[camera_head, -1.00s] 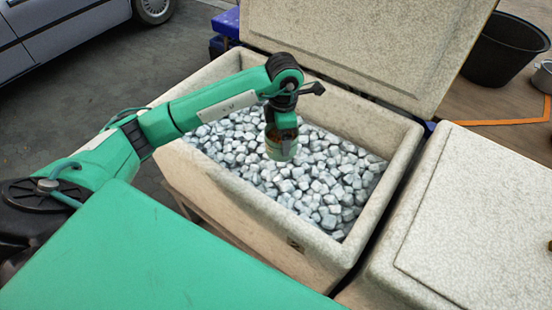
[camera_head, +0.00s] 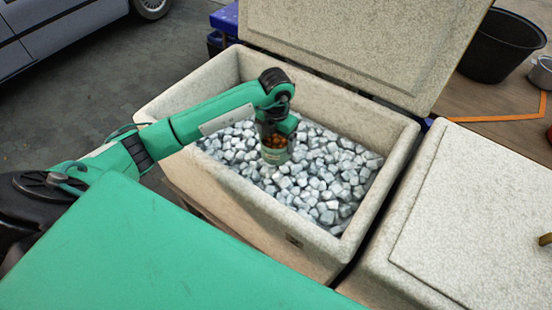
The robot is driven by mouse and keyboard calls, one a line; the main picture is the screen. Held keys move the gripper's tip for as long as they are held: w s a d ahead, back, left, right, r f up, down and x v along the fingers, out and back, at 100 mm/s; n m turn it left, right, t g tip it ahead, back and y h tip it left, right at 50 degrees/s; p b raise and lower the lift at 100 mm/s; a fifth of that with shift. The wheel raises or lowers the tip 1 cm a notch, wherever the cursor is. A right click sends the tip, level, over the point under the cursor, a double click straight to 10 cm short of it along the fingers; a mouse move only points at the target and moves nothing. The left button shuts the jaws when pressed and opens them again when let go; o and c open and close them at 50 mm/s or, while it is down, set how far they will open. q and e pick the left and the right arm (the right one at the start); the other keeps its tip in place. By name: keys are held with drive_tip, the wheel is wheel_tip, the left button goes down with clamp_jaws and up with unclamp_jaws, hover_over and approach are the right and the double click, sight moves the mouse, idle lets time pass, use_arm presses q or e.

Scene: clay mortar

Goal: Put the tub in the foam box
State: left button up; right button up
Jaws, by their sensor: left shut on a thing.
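The foam box (camera_head: 345,245) is a pale speckled box, open, filled with grey-white ice-like lumps. Its lid (camera_head: 370,45) stands raised at the back. The tub (camera_head: 274,156) is a small greenish cup with brown-orange contents showing at its top. My left gripper (camera_head: 274,135) reaches in from the left and is shut on the tub. The tub is inside the box's rim, low over the lumps and left of the box's middle. I cannot tell whether its bottom touches them. The fingers are partly hidden by the wrist. My right gripper is not in view.
A second foam box with its lid closed (camera_head: 480,215) stands at the right. A black bucket (camera_head: 500,48) and a metal pot (camera_head: 541,73) are on a wooden surface at the upper right. A parked car (camera_head: 60,40) is at the upper left.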

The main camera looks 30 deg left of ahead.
use_arm(q)
wheel_tip(320, 180, down, 7)
drive_tip(key=shift+r+p, duration=0.15)
drive_tip(key=shift+p, duration=0.35)
wheel_tip(320, 180, down, 5)
drive_tip(key=shift+r+p, duration=0.2)
drive_tip(key=shift+p, duration=0.2)
drive_tip(key=shift+f, duration=0.1)
drive_tip(key=shift+f, duration=0.1)
drive_tip(key=o, duration=1.1)
drive_tip(key=shift+o, duration=0.2)
